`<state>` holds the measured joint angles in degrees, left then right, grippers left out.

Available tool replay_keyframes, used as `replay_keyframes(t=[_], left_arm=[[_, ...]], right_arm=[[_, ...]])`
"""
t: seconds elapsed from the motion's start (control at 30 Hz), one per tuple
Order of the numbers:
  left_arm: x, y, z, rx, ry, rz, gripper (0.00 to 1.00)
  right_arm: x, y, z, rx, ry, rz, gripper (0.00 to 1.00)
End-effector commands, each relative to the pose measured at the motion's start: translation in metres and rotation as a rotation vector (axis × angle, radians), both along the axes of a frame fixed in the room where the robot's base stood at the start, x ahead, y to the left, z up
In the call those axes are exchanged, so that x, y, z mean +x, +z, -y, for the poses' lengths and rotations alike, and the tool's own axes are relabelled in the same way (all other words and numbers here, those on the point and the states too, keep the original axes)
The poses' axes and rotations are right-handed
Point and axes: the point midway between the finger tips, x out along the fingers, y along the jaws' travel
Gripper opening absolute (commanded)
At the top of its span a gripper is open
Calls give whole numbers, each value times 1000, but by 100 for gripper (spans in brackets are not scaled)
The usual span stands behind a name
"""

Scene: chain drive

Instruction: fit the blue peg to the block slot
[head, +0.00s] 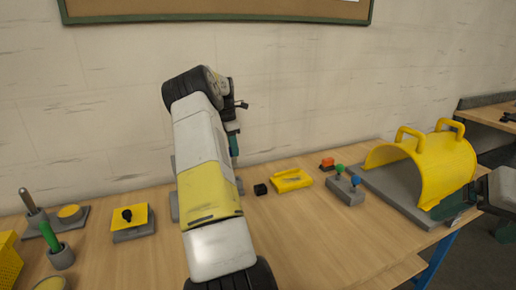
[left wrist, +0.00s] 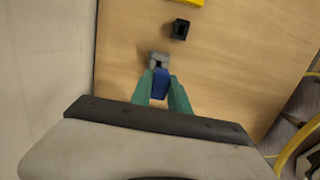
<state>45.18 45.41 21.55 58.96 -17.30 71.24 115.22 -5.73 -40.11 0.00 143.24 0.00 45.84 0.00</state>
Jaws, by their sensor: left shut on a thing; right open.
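My left gripper (head: 234,152) reaches down over the table, mostly behind my own arm in the head view. In the left wrist view its green fingers (left wrist: 161,90) are shut on the blue peg (left wrist: 161,84). A small grey block (left wrist: 158,59) with a slot lies on the table just beyond the fingertips. The peg's tip overlaps the block's near edge in that view; I cannot tell whether they touch. In the head view the block is mostly hidden behind my left arm. My right gripper (head: 449,206) is open at the right, by the yellow cover.
A small black block (head: 260,189) and a yellow part (head: 292,180) lie right of my left arm. A grey box with knobs (head: 345,191) and the yellow arched cover (head: 425,165) stand further right. Grey and yellow fixtures (head: 133,224) fill the left. The front middle table is clear.

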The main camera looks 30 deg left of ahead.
Motion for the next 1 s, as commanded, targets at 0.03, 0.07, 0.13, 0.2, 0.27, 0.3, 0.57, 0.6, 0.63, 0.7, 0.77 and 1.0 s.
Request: replay_keyframes(t=[0.03, 0.07, 0.13, 0.2, 0.27, 0.3, 0.57, 0.6, 0.63, 0.7, 0.77, 1.0], left_arm=[[0, 0, 0, 0, 0, 0, 0], [0, 0, 0, 0, 0, 0, 0], [0, 0, 0, 0, -1, 0, 0], [0, 0, 0, 0, -2, 0, 0], [0, 0, 1, 0, -3, 0, 0], [1, 0, 1, 0, -4, 0, 0], [1, -16, 1, -1, -4, 0, 0], [1, -20, 1, -1, -4, 0, 0], [1, -23, 1, -1, -5, 1, 0], [0, -30, 1, 0, -5, 0, 0], [1, -36, 1, 0, -5, 0, 0], [1, -53, 1, -1, -5, 1, 0]], right_arm=[[0, 0, 0, 0, 0, 0, 91], [0, 0, 0, 0, 0, 0, 91], [0, 0, 0, 0, 0, 0, 91], [0, 0, 0, 0, 0, 0, 91], [0, 0, 0, 0, 0, 0, 91], [0, 0, 0, 0, 0, 0, 91], [0, 0, 0, 0, 0, 0, 91], [0, 0, 0, 0, 0, 0, 91], [0, 0, 0, 0, 0, 0, 91], [0, 0, 0, 0, 0, 0, 91], [0, 0, 0, 0, 0, 0, 91], [0, 0, 0, 0, 0, 0, 91]])
